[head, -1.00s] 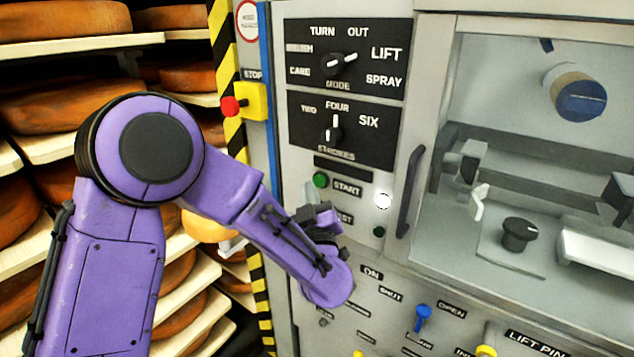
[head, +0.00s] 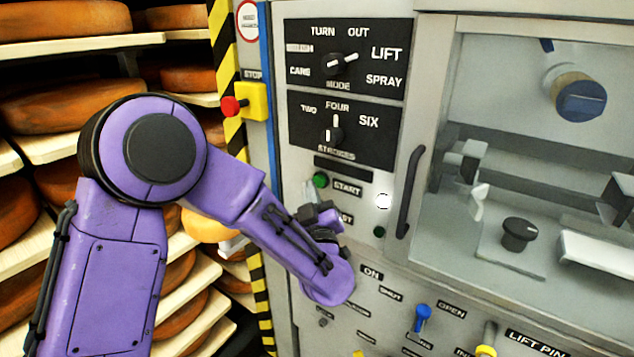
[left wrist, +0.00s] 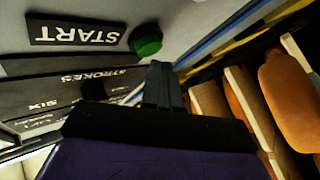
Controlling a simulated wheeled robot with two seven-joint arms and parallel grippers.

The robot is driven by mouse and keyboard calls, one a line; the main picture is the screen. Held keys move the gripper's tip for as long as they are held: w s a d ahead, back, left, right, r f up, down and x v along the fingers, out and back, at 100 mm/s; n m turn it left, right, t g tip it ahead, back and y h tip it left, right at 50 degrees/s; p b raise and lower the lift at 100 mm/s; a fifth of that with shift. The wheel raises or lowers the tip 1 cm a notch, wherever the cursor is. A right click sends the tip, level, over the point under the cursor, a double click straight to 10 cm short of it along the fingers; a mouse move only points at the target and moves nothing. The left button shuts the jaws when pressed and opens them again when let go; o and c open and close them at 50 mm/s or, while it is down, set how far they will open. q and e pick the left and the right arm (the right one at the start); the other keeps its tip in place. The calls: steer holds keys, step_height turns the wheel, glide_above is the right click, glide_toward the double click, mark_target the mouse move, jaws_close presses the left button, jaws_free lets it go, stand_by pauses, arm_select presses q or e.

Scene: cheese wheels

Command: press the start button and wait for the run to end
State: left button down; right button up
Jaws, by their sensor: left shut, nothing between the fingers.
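The green start button (head: 320,180) sits on the grey machine panel, left of its START label (head: 347,187). My left gripper (head: 308,193) is shut and empty, just below the button. In the left wrist view the green button (left wrist: 146,40) stands out just beyond the shut fingertips (left wrist: 157,66); I cannot tell whether they touch it. A round white lamp (head: 383,201) looks lit to the right of the label. My right gripper is not in view.
The mode dial (head: 342,64) and strokes dial (head: 335,128) are above the button. A red stop button (head: 233,106) on a yellow box is to the left. A door handle (head: 410,192) stands out at right. Cheese shelves (head: 70,142) fill the left side.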

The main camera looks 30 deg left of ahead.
arm_select(q)
steer(key=shift+w, duration=0.25)
